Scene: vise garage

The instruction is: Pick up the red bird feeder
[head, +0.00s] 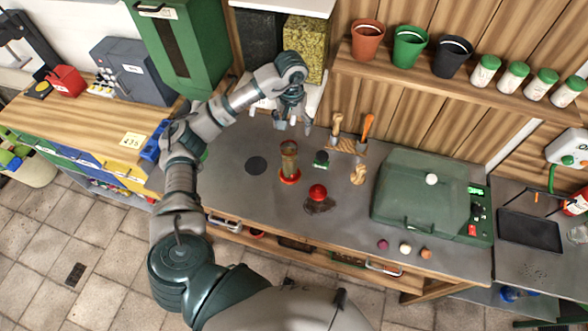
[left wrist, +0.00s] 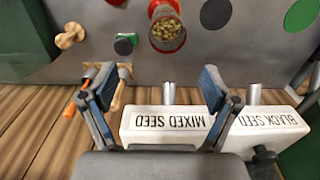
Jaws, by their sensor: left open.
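The red bird feeder (head: 289,162) stands on the grey worktop as a clear tube with a red base. In the left wrist view the feeder (left wrist: 166,28) shows at the top with a red rim and seed inside. My left gripper (head: 293,124) is open and empty, over the back of the worktop behind the feeder and apart from it. Its two fingers (left wrist: 157,88) are spread wide in the left wrist view. A red-domed piece (head: 318,192) on a dark base stands to the front right of the feeder. My right gripper is not seen.
A dark disc (head: 256,165) lies left of the feeder, a small green item (head: 321,158) right. The front worktop is mostly clear.

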